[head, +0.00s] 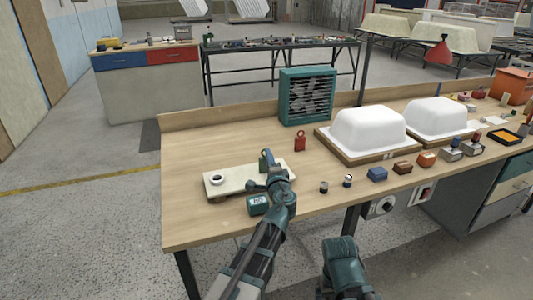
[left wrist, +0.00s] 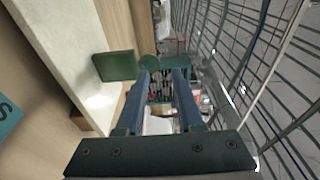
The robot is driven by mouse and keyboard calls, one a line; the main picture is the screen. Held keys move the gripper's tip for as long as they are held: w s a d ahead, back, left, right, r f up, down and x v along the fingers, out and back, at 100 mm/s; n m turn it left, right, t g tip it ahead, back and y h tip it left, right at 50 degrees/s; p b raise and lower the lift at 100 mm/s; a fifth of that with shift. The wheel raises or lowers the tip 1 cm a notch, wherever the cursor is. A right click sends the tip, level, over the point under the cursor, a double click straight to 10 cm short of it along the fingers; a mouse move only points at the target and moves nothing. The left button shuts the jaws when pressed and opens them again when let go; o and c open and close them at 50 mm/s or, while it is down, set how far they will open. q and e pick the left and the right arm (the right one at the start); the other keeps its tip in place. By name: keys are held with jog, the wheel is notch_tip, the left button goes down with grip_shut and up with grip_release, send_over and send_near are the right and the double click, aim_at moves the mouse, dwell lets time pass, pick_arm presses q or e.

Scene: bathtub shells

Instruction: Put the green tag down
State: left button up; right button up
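The green tag (head: 264,161) stands upright at the right end of a cream board (head: 236,181) on the workbench. In the left wrist view its flat green body (left wrist: 114,66) is beside the board, with a rounded green part (left wrist: 148,63) to the right, near a fingertip. My left gripper (head: 269,167) is at the tag in the head view and partly hides it. In the left wrist view its two blue fingers (left wrist: 165,82) are apart, with background between them. I cannot tell whether a finger touches the tag. My right gripper does not show, only part of my right arm.
A white ring (head: 217,179) sits on the board's left end. A green box (head: 258,205) is in front of the board. A red tag (head: 300,141) stands behind to the right, by a fan unit (head: 306,96). White tub shells (head: 368,130) are farther right. The bench's left side is clear.

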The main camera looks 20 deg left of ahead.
pick_arm(q)
jog(key=v, duration=0.6)
jog(key=shift+s+d, duration=0.2)
jog(key=shift+s, duration=0.15)
